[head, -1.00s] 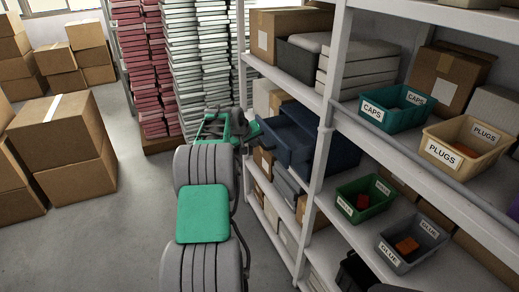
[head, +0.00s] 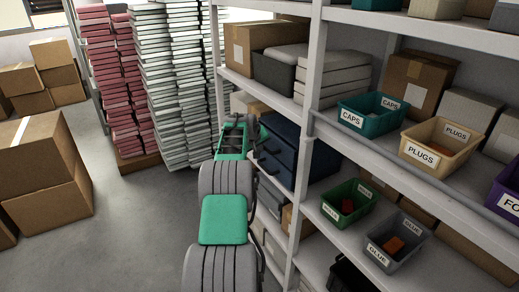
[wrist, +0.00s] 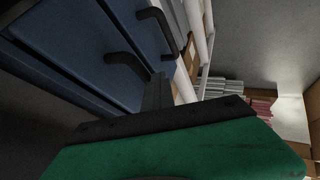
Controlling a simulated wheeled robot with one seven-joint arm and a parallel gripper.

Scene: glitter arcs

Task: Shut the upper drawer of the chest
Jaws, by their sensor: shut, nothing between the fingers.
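The blue chest (head: 312,152) stands on a shelf of the rack, with dark handles on its front. In the head view its upper drawer (head: 280,141) looks flush or nearly flush with the body; a small gap cannot be ruled out. The wrist view shows the blue drawer fronts (wrist: 75,40) close by at the left, with two black handles. My gripper (head: 262,134) is at the upper left of the chest's front, its fingers shut and empty. In the wrist view its dark fingers (wrist: 158,92) are close to the drawer front; contact cannot be told.
The white rack post (head: 305,130) stands right beside the chest. Labelled bins, such as the teal caps bin (head: 372,116) and green bin (head: 346,203), sit on shelves to the right. Stacked books (head: 165,85) stand behind my arm. Grey floor (head: 140,220) is free at the left.

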